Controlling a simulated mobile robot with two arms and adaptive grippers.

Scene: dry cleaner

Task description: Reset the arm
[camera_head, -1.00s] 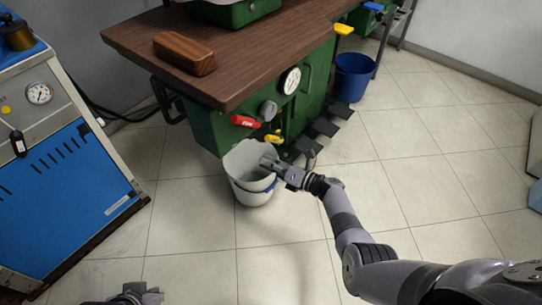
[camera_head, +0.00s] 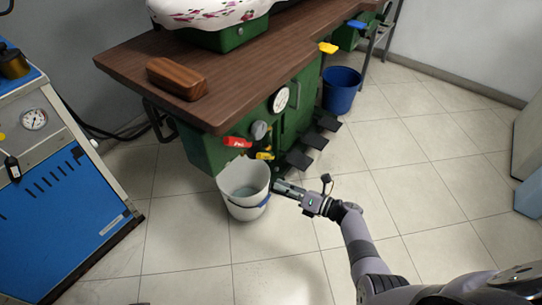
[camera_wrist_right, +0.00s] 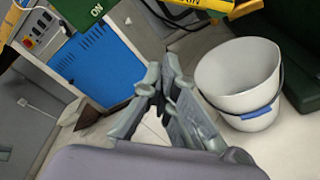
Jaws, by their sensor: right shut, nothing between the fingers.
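My right arm reaches in from the lower right in the head view. Its gripper (camera_head: 280,186) is shut and empty, just to the right of the rim of a white bucket (camera_head: 245,205). In the right wrist view the shut gripper (camera_wrist_right: 160,85) points away, with the white bucket (camera_wrist_right: 240,85) to its right and apart from it. The bucket stands upright on the tiled floor. My left gripper is out of view.
A green pressing machine with a wooden table (camera_head: 120,65) stands above the bucket, its red handle (camera_head: 237,142) and pedals (camera_head: 299,160) close by. A blue bucket (camera_head: 340,90) stands behind. A blue machine (camera_head: 70,200) is at left.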

